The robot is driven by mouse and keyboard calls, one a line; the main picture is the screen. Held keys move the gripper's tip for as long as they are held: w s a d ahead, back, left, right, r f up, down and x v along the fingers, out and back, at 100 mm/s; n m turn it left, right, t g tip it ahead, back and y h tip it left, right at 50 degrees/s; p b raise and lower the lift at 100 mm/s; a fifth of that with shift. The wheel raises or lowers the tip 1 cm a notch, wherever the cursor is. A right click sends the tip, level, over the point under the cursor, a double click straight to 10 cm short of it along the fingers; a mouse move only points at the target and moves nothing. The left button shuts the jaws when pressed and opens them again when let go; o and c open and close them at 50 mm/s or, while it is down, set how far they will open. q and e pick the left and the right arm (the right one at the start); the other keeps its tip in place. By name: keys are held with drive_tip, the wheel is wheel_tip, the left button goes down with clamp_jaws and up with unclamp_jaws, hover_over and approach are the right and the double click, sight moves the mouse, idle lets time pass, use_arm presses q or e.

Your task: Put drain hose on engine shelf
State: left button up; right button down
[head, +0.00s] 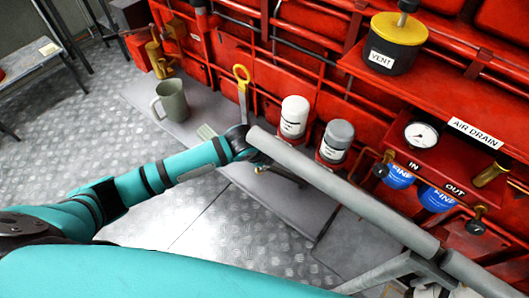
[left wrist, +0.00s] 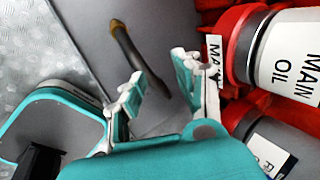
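The drain hose (left wrist: 140,60) appears to be the short dark curved hose with a brass-coloured end in the left wrist view. It lies on a flat grey surface. My left gripper (left wrist: 157,78) is open and empty, with the hose beyond and between its fingertips; no contact shows. In the head view my left gripper (head: 260,166) is low, partly hidden behind a grey rail, and the hose is mostly hidden there. A red ledge (head: 450,120) labelled AIR DRAIN runs along the engine; I cannot tell whether it is the engine shelf.
A long grey rail (head: 350,190) crosses in front of the red engine. White (head: 293,117) and grey (head: 337,141) canisters stand close to my left gripper. A MAIN OIL canister (left wrist: 285,60) is right of the fingers. A mug (head: 172,100) stands on the grey slab.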

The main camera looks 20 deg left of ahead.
use_arm(q)
drive_tip(key=v, duration=0.6)
drive_tip(key=shift+s, duration=0.1)
idle(0.3)
drive_tip(key=s+d+n, duration=0.3)
drive_tip(key=s+n, duration=0.6)
drive_tip(key=s, duration=0.1)
drive_tip(key=s+a+f+n+g+y, duration=0.1)
drive_tip(key=s+a+n+g+y, duration=0.1)
drive_tip(key=s+a+n, duration=1)
wheel_tip(320, 180, down, 25)
drive_tip(key=s+d+g, duration=0.1)
drive_tip(key=s+d, duration=0.1)
drive_tip(key=s+a+f+m+g, duration=0.1)
drive_tip(key=s+a+f, duration=0.2)
drive_tip(key=s+f, duration=1.3)
drive_tip(key=shift+f, duration=0.6)
